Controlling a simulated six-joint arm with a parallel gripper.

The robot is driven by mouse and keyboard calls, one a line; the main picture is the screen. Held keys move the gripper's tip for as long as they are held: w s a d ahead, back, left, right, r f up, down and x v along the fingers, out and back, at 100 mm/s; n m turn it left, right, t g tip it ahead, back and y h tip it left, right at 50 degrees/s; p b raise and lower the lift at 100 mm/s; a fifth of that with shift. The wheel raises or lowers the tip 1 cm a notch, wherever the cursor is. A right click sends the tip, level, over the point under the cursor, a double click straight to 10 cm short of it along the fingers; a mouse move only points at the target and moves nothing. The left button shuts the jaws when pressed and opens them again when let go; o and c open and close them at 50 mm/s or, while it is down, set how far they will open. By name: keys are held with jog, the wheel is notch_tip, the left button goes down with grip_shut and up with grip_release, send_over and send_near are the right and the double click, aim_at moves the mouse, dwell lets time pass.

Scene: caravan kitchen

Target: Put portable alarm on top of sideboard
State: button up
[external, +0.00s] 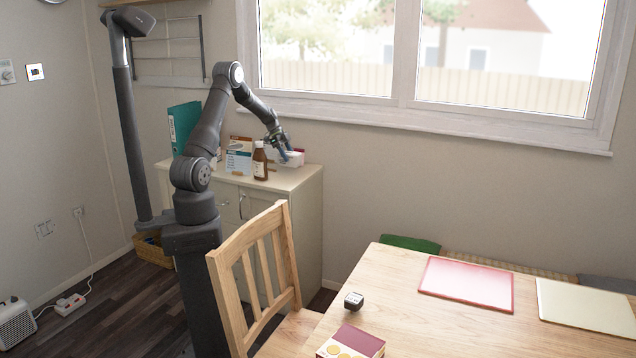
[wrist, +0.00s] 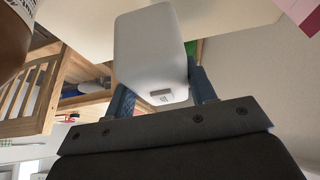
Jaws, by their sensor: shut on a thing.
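A white, rounded box, which I take for the portable alarm (wrist: 152,52), sits between my gripper's (wrist: 160,92) blue fingers in the wrist view. My gripper is shut on it. In the external view my gripper (external: 284,153) is over the right end of the cream sideboard (external: 287,181), with the white alarm (external: 296,159) partly behind the fingers. The alarm is at or just above the sideboard top; I cannot tell whether it touches. The sideboard's pale top (wrist: 85,27) also shows in the wrist view.
A brown bottle (external: 259,163) stands just left of my gripper, with a leaflet (external: 238,160) and a teal binder (external: 184,124) farther left. The window wall is close behind. A wooden chair (external: 255,262) and table (external: 412,318) stand in front and right.

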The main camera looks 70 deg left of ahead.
aim_at(286, 164)
jog(key=a, duration=0.1)
jog(key=f, duration=0.1)
jog(key=a, duration=0.1)
jog(key=shift+s+a+f, duration=0.25)
jog(key=shift+a+f, duration=0.05)
jog(key=shift+f, duration=2)
jog(key=shift+f, duration=0.15)
jog(key=o, duration=1.1)
jog(key=v, duration=1.2)
